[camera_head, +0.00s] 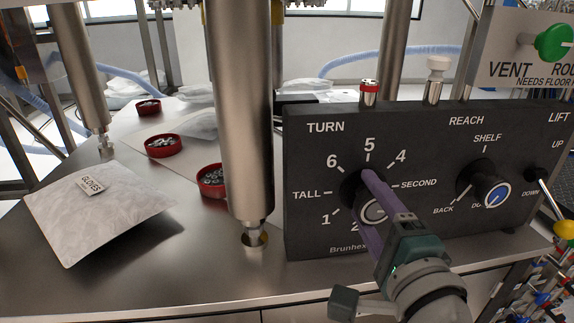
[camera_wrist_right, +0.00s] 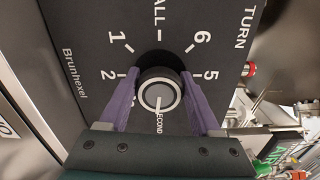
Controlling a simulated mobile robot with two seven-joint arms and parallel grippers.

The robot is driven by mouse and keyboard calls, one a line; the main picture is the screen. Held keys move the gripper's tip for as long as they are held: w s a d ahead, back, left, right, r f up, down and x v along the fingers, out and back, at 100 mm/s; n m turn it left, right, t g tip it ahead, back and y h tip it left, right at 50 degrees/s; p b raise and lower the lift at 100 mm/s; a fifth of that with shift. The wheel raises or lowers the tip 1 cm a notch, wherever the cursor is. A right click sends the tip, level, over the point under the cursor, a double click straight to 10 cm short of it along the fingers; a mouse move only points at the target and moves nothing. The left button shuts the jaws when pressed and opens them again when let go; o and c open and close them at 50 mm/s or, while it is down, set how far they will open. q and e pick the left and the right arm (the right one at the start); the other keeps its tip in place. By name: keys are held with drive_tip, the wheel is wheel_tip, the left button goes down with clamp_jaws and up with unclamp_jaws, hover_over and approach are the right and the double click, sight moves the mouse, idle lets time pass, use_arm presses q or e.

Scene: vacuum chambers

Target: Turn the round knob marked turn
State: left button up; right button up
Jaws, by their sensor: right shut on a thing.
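The black round knob under the word TURN (camera_head: 372,212) sits on the dark control panel (camera_head: 310,160), inside a ring of numbers and the words TALL and SECOND. It has a pale ring and a grey cap in the right wrist view (camera_wrist_right: 160,98). A white line on the cap points towards the SECOND side. My right gripper (camera_wrist_right: 158,84) is shut on this knob, with one purple finger on each side. In the head view the fingers and wrist cover the lower right of the dial, including some numbers. My left gripper is not in view.
A blue-capped REACH knob (camera_head: 496,194) and a yellow-tipped LIFT lever (camera_head: 566,229) are to the right. A thick metal column (camera_head: 240,110) stands close left of the panel. A gloves packet (camera_head: 95,210) and red dishes (camera_head: 163,146) lie on the steel table.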

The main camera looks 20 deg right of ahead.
drive_tip(key=n+p, duration=0.1)
drive_tip(key=n, duration=0.4)
drive_tip(key=shift+n+p, duration=0.3)
drive_tip(key=shift+p, duration=0.1)
drive_tip(key=shift+f+n+p, duration=0.15)
drive_tip(key=shift+n+p, duration=0.35)
drive_tip(key=shift+n, duration=1.6)
drive_tip(key=o, duration=1.4)
drive_tip(key=shift+c, duration=0.2)
drive_tip(key=shift+s, duration=0.1)
